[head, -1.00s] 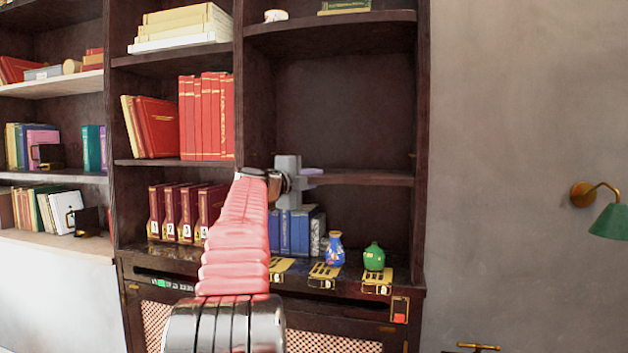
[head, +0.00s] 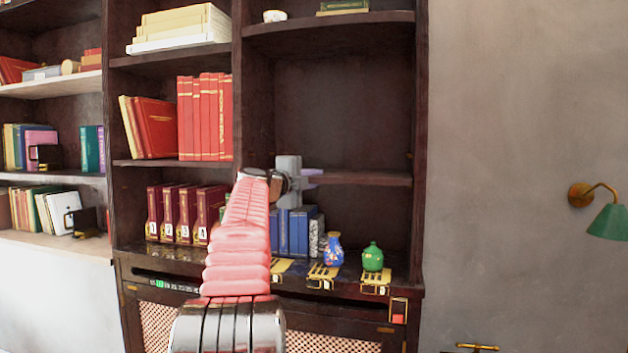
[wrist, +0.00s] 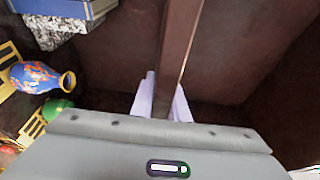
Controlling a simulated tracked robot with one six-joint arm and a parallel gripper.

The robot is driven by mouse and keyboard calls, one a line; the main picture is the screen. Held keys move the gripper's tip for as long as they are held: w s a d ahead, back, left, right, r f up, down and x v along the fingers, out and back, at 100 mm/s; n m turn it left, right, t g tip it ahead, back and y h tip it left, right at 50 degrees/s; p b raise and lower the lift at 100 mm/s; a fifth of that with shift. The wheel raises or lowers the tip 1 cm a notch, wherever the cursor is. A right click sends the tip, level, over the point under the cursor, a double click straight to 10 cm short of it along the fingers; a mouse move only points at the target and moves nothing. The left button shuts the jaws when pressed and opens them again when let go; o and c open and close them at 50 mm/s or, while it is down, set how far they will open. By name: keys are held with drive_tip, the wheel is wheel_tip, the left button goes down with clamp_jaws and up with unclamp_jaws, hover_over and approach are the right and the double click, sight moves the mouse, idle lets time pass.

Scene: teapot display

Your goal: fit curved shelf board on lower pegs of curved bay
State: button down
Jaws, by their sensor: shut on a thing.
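The dark brown curved shelf board (head: 368,178) lies roughly level across the right bay (head: 345,105), under its upper fixed shelf. My gripper (head: 308,175) is shut on the board near its front edge, left of the middle. In the wrist view the board (wrist: 180,45) shows edge-on, running away between the pale lilac fingers of my gripper (wrist: 162,105). The board's right end is close to the right wall; I cannot tell if it touches. Its left end is hidden behind my arm. The lower pegs under it are not visible, so I cannot tell whether it rests on them.
Blue books (head: 297,230) stand below the board, with a blue patterned vase (head: 333,250) and a green vase (head: 372,257) to their right. The space above the board is empty.

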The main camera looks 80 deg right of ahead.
drive_tip(key=shift+r, duration=0.2)
drive_tip(key=c, duration=1.6)
unclamp_jaws()
drive_tip(key=shift+f, duration=0.1)
drive_tip(key=shift+c, duration=0.2)
drive_tip(key=shift+f, duration=0.2)
drive_tip(key=shift+w+a+r, duration=0.1)
drive_tip(key=shift+w+a, duration=0.1)
drive_tip(key=shift+a, duration=0.3)
drive_tip(key=v, duration=1.2)
drive_tip(key=shift+a, duration=0.35)
drive_tip(key=shift+w, duration=0.1)
